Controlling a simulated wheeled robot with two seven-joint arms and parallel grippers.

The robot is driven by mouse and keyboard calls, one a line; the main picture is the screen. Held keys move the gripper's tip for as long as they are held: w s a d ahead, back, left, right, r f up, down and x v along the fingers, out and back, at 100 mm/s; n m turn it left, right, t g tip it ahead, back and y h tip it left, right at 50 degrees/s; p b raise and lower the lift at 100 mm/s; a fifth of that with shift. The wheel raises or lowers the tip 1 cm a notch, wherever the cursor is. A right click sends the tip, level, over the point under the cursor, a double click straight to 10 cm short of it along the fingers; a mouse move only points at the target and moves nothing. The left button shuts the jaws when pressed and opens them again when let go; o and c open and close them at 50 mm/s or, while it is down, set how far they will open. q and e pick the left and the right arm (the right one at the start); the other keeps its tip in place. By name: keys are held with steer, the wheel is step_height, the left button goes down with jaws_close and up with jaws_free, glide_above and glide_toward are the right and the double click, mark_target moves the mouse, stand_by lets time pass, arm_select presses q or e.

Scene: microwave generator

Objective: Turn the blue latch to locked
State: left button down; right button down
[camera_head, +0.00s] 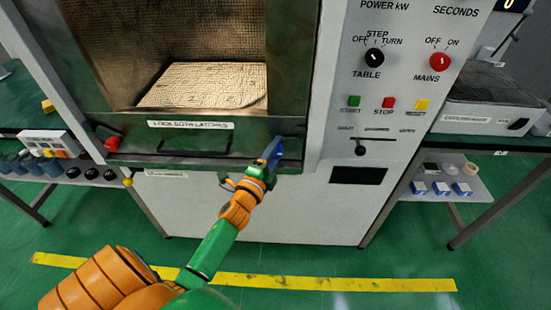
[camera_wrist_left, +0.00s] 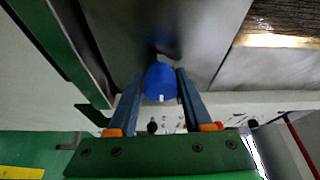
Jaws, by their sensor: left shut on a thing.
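The blue latch (camera_head: 273,148) is on the lower right of the microwave generator's door frame, below the chamber opening. It slants up and to the right in the head view. In the left wrist view the blue latch (camera_wrist_left: 161,82) shows as a rounded blue end between the two fingers. My left gripper (camera_head: 262,168) is at the latch, its fingers on both sides of it and shut on it. It also shows in the left wrist view (camera_wrist_left: 160,95). The fingers hide part of the latch. My right gripper is not in view.
A control panel (camera_head: 400,80) with knobs and buttons is to the right. Benches stand at both sides. The floor in front is clear, with a yellow line (camera_head: 330,283).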

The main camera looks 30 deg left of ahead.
arm_select(q)
steer(key=n+t+b, duration=0.1)
steer(key=n+b, duration=0.1)
steer(key=n+y+b, duration=0.1)
steer(key=n+b, duration=0.1)
steer(key=n, duration=0.1)
steer(key=shift+f+t, duration=0.15)
steer(key=shift+t, duration=0.25)
steer(key=shift+r+n+y+b, duration=0.2)
steer(key=shift+n+y+b, duration=0.45)
steer(key=shift+n, duration=0.75)
steer(key=shift+r+n, duration=0.15)
steer(key=shift+n, duration=0.35)
steer(key=shift+r+t+y, duration=0.15)
steer(key=shift+t+y, duration=0.1)
steer(key=shift+t, duration=0.05)
steer(key=shift+c, duration=1.8)
jaws_free()
steer(key=shift+w, duration=0.1)
steer(key=shift+d, duration=0.1)
